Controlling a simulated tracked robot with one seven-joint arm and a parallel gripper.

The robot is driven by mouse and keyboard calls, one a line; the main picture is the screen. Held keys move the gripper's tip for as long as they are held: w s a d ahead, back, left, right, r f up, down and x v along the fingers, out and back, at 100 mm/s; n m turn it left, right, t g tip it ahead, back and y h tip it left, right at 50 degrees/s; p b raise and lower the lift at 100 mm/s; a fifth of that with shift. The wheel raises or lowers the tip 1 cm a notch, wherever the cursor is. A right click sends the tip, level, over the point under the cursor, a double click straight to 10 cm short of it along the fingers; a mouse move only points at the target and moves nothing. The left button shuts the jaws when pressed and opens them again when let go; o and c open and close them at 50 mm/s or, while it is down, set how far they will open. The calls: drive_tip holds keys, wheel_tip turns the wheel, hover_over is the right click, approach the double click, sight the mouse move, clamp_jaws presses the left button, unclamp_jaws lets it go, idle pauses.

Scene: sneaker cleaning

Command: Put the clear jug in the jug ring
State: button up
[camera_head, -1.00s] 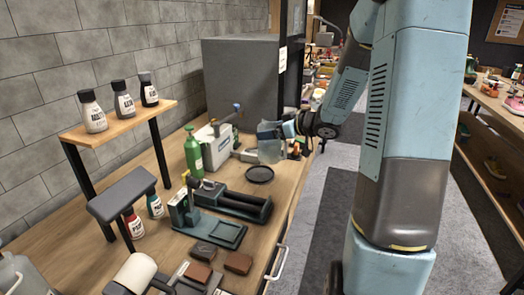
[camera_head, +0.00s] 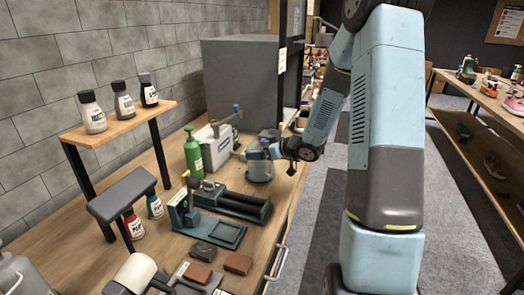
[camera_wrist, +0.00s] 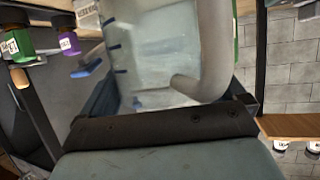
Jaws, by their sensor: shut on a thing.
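The clear jug (camera_head: 259,168) is upright on the right part of the workbench in the head view, in the grip of my gripper (camera_head: 275,151). My gripper comes in from the right at the jug's upper part. The dark round jug ring (camera_head: 260,181) is under the jug and mostly hidden by it. I cannot tell whether the jug's base is inside the ring or just above it. In the wrist view the clear jug (camera_wrist: 160,50) fills the middle, with blue marks and a pale curved handle. The fingertips are largely hidden there.
A green bottle (camera_head: 193,155) and a white machine (camera_head: 213,143) stand left of the jug. A dark green press-like stand (camera_head: 215,233) and brown blocks (camera_head: 238,264) lie nearer. A grey cabinet (camera_head: 240,85) stands behind. Bare bench lies right of the jug.

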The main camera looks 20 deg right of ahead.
drive_tip(key=shift+f, duration=0.15)
drive_tip(key=o, duration=1)
drive_tip(key=shift+c, duration=0.2)
